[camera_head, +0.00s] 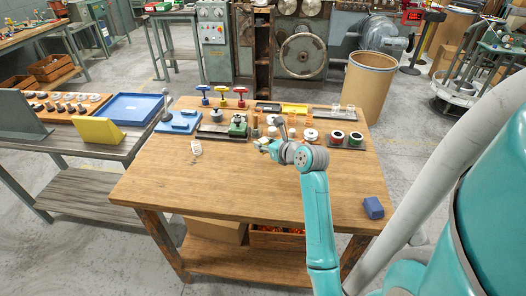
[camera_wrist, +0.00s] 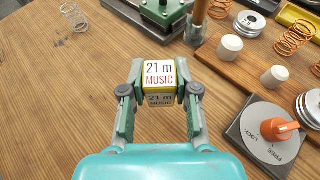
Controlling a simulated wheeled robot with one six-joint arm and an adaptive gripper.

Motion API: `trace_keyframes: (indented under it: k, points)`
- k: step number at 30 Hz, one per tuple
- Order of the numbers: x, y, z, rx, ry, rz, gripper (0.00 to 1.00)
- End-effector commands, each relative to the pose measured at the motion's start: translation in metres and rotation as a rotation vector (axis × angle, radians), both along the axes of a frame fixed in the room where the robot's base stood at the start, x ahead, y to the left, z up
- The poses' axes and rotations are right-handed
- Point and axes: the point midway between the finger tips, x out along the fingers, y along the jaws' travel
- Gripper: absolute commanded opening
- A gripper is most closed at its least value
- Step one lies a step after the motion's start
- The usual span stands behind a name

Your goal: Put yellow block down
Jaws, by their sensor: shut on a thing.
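The yellow block (camera_wrist: 160,76) shows in the wrist view with a white label reading "21 m MUSIC". My gripper (camera_wrist: 159,88) is shut on it, one finger on each side. The block seems to be close to the wooden table (camera_wrist: 60,125); I cannot tell whether it touches it. In the head view my gripper (camera_head: 270,148) is over the middle of the wooden table (camera_head: 200,190), with the block (camera_head: 262,142) small and partly hidden at its tip.
A grey plate with an orange FREE/LOCK knob (camera_wrist: 272,130) lies right of my gripper. A green device (camera_wrist: 160,10) and white cylinders (camera_wrist: 229,46) stand beyond. A coil spring (camera_wrist: 73,15) lies at left. The front table area is bare except a blue block (camera_head: 373,208).

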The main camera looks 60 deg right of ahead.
Motion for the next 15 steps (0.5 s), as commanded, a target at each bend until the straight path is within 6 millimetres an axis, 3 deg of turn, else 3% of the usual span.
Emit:
trace_keyframes:
  k: [9, 15]
  points:
    - [0.000, 0.000, -0.033, 0.004, 0.001, 0.000, 0.00]
    - [0.000, 0.000, -0.039, 0.000, -0.001, 0.000, 0.00]
